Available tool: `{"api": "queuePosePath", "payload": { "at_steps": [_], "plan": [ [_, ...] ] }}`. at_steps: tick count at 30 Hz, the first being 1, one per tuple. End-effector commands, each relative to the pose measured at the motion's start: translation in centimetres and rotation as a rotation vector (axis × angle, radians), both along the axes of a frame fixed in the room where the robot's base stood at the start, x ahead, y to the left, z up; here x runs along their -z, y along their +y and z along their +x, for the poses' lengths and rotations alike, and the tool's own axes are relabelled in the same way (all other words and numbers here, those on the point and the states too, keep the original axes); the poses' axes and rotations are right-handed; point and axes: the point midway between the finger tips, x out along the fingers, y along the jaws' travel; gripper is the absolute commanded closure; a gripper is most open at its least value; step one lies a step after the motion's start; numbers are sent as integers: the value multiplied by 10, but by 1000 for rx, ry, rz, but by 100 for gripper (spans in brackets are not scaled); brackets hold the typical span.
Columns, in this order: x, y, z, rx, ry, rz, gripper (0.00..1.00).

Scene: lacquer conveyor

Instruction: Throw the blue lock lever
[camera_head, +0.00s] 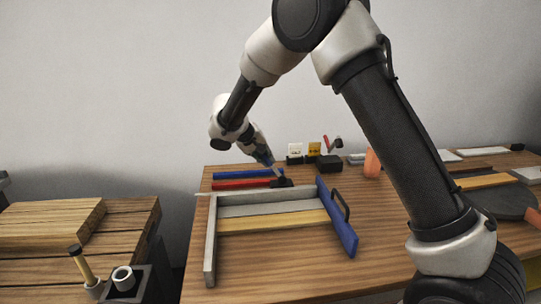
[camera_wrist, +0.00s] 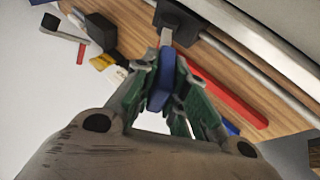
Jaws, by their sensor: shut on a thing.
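The lock lever has a blue handle (camera_wrist: 165,72) on a short metal shank, rising from a black block (camera_wrist: 180,20) in the wrist view. My gripper (camera_wrist: 160,98) is shut on the blue handle, with the green-padded fingers on both sides of it. In the head view my gripper (camera_head: 264,157) reaches down to the lever, just above the black block (camera_head: 282,182) at the back edge of the rail frame. The fingers and handle are small there, and the handle is partly hidden.
Red (camera_head: 241,184) and blue (camera_head: 247,174) bars lie behind the frame. A blue panel with a black handle (camera_head: 338,217) closes its right side. Pale and wooden slats (camera_head: 275,222) lie inside. A black box (camera_head: 330,164) and orange object (camera_head: 372,163) stand at back right. The front tabletop is clear.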

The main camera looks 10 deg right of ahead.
Motion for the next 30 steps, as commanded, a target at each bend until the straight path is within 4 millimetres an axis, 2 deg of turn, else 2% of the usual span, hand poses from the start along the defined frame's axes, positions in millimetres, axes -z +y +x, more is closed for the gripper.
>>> {"api": "queuePosePath", "payload": {
  "at_steps": [7, 21, 22, 24, 25, 30],
  "plan": [
    [7, 4, -2, 4, 8, -63, 100],
    [9, 5, -3, 3, 11, -74, 100],
    [9, 5, -3, 3, 11, -73, 81],
    [9, 5, -3, 3, 10, -73, 68],
    [8, 5, -3, 3, 9, -72, 64],
    [7, 5, -2, 3, 7, -72, 64]
  ]
}}
